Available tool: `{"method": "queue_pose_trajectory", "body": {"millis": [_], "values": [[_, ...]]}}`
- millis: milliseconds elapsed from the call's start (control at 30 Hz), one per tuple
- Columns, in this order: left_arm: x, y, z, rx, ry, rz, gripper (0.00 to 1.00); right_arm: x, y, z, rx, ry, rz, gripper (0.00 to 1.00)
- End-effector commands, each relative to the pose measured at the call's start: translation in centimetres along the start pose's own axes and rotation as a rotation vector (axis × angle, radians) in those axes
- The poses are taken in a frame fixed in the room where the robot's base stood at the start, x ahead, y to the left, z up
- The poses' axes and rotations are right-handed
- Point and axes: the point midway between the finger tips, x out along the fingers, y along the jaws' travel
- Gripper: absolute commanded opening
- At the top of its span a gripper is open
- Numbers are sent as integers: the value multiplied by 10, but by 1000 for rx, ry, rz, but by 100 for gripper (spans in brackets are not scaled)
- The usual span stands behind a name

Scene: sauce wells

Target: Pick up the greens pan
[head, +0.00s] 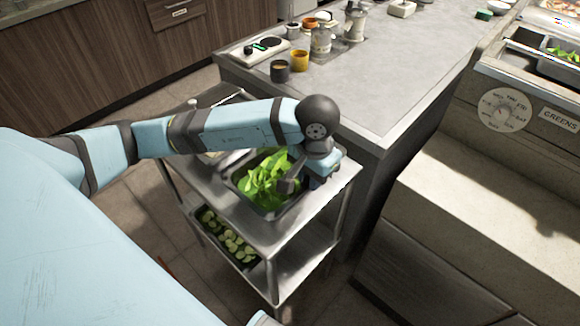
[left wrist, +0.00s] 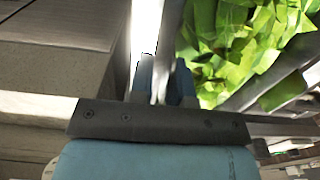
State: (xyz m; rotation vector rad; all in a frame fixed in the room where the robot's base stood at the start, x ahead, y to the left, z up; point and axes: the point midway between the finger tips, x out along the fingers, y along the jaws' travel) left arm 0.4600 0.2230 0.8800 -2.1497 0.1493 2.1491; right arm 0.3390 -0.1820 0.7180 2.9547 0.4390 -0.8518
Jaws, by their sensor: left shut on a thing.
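The greens pan (head: 231,182) is a dark metal pan full of bright green leaves, on the top shelf of a steel cart (head: 290,228). My left gripper (head: 290,184) is at the pan's right side, shut on its rim; the wrist partly hides the far right corner. In the left wrist view, a thin metal rim stands between the fingers of the gripper (left wrist: 160,90), with the greens (left wrist: 250,45) to the right. I cannot tell whether the pan is lifted. My right gripper is not in view.
A second pan with sliced cucumber (head: 228,238) sits on the cart's lower shelf. A grey counter (head: 400,60) with cups and pots stands behind the cart.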

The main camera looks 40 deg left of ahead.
Motion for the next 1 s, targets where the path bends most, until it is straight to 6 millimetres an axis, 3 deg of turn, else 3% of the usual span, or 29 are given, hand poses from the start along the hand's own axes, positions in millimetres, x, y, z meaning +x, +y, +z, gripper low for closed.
{"method": "queue_pose_trajectory", "body": {"millis": [267,467,1000], "values": [[-5,0,0,0,2,0,0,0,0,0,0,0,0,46],[-27,-1,-1,-1,4,-1,0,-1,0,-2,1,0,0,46],[-153,0,-1,0,6,0,0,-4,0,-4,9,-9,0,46]]}}
